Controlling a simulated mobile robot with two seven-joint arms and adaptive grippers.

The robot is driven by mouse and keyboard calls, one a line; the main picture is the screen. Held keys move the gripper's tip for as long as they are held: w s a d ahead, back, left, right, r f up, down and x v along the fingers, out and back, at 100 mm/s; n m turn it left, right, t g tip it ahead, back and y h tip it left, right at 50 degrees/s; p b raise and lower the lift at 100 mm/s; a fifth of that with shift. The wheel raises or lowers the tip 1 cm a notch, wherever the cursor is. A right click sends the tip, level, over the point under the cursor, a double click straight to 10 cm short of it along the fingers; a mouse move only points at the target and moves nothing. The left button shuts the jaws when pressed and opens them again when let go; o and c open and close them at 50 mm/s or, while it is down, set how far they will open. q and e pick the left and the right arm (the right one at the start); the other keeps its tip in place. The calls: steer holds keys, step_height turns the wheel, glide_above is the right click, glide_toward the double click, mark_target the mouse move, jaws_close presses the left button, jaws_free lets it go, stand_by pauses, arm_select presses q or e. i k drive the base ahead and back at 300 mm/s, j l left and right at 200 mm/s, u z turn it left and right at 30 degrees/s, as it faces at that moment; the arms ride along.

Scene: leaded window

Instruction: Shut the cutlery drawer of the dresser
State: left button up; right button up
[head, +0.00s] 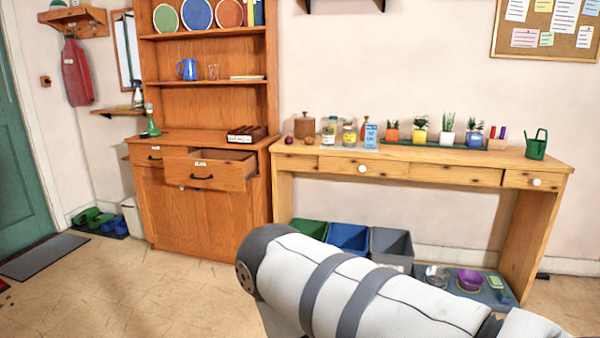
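The wooden dresser (205,216) stands against the wall at the left of the head view. Its right-hand drawer (208,174) is pulled well out, with a dark handle and a small white label on its front. Its left-hand drawer (147,156) looks shut and also has a handle and a label. The labels are too small to read, so I cannot tell by them which drawer is for cutlery. The open drawer's inside is mostly hidden. One of my arms, white with grey bands, crosses the lower right; neither gripper is in view.
A dark wooden box (247,133) and a green lamp-like object (151,122) stand on the dresser top. To the right is a long table (440,170) with jars and potted plants, bins (348,238) beneath. The floor (150,290) before the dresser is clear.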

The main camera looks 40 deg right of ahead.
mark_target(228, 170)
steer(key=z, duration=0.85)
